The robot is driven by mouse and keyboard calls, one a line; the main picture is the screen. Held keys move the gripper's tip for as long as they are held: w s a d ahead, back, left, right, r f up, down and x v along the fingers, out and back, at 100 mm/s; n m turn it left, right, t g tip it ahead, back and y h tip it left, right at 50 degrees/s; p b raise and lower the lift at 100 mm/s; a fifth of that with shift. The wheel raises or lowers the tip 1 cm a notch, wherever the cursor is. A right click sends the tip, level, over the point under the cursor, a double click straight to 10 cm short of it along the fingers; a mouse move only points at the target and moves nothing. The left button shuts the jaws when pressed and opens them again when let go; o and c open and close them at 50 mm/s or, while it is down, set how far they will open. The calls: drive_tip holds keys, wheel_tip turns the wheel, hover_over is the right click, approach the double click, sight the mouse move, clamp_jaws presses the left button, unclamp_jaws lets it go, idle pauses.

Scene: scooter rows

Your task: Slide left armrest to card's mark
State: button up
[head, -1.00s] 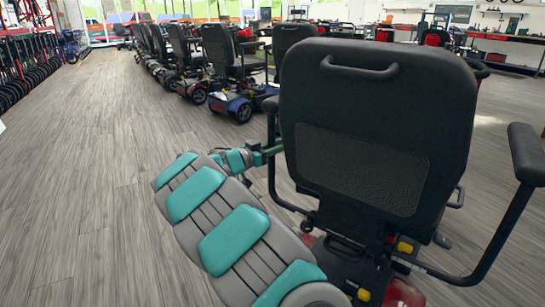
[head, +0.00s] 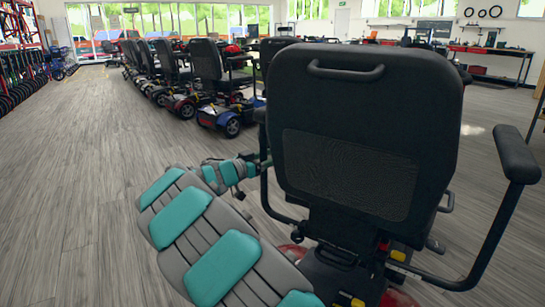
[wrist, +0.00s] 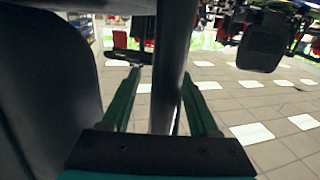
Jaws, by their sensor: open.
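The scooter seat (head: 365,130) stands with its black backrest towards me. Its left armrest shows at the left side as a dark tube (head: 266,192) with a small bit of pad (head: 260,114) above, mostly hidden behind the backrest. My gripper (head: 262,163) is at this tube. In the wrist view, the two green fingers of my gripper (wrist: 160,80) are apart, with the upright dark armrest tube (wrist: 172,60) between them. I cannot tell whether either finger touches it. No card or mark can be made out.
The right armrest (head: 516,153) sticks out at the right of the seat. A row of scooters (head: 215,85) stands beyond to the left. The grey floor (head: 80,180) at the left is clear. In the wrist view, the backrest (wrist: 45,85) fills the left side.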

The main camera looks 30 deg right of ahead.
sight(261, 160)
drive_tip(key=shift+a, duration=0.1)
drive_tip(key=v, duration=0.7)
drive_tip(key=shift+a, duration=0.3)
